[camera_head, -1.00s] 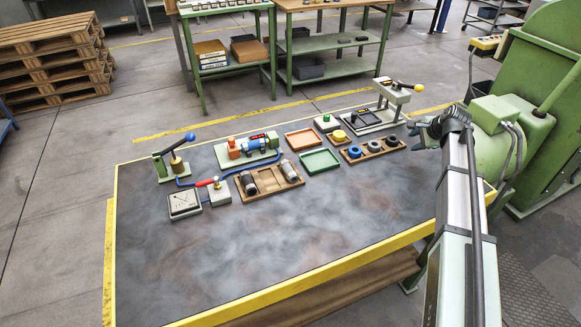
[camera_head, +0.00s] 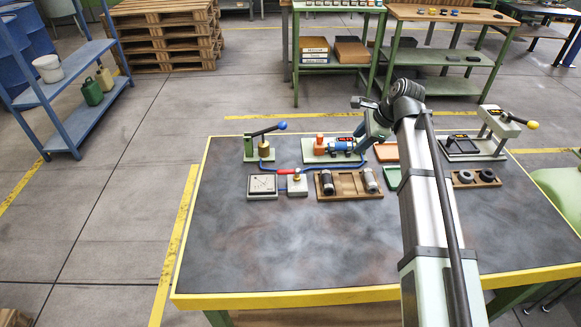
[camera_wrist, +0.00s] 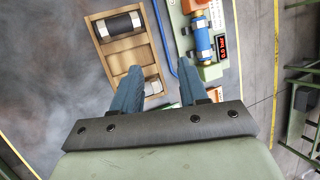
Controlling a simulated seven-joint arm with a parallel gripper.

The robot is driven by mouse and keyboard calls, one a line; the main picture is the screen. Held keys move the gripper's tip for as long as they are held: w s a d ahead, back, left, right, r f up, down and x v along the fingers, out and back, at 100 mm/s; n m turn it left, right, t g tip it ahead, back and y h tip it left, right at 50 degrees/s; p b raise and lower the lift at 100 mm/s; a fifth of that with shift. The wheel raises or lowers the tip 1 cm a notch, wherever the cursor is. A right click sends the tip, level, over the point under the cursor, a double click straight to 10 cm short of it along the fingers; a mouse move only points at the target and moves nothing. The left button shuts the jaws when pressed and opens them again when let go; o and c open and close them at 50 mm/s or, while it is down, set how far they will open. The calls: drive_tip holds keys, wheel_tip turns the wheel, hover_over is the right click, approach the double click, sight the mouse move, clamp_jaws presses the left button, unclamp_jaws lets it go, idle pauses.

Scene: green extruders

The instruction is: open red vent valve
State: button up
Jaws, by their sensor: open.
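The vent valve is a red lever (camera_head: 288,171) on a small pale block (camera_head: 297,186) with a brass fitting, in the head view. It stands between the square gauge (camera_head: 262,185) and a wooden tray. The lever lies roughly level, pointing left. My gripper (camera_head: 366,118) is above the back of the table, to the right of the valve and well apart from it. In the wrist view its two blue-grey fingers (camera_wrist: 160,88) are spread and empty, over the gap between the wooden tray and the pump unit. The valve does not show in the wrist view.
A blue-knobbed lever pump (camera_head: 264,147) stands behind the valve. A blue hose (camera_head: 313,168) runs close behind it. The wooden tray (camera_head: 347,193) with dark and pale cylinders is to its right; the green-based pump unit (camera_wrist: 208,68) is behind. The table's front is clear.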

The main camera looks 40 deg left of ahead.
drive_tip(key=g, duration=0.2)
approach(287, 170)
drive_tip(key=s+a+v, duration=0.1)
drive_tip(key=v, duration=0.5)
drive_tip(key=shift+n+h, duration=0.4)
drive_tip(key=x, duration=1.3)
drive_tip(key=shift+w+a+f, duration=0.2)
drive_tip(key=shift+w+f, duration=0.05)
drive_tip(key=shift+w, duration=0.1)
clamp_jaws()
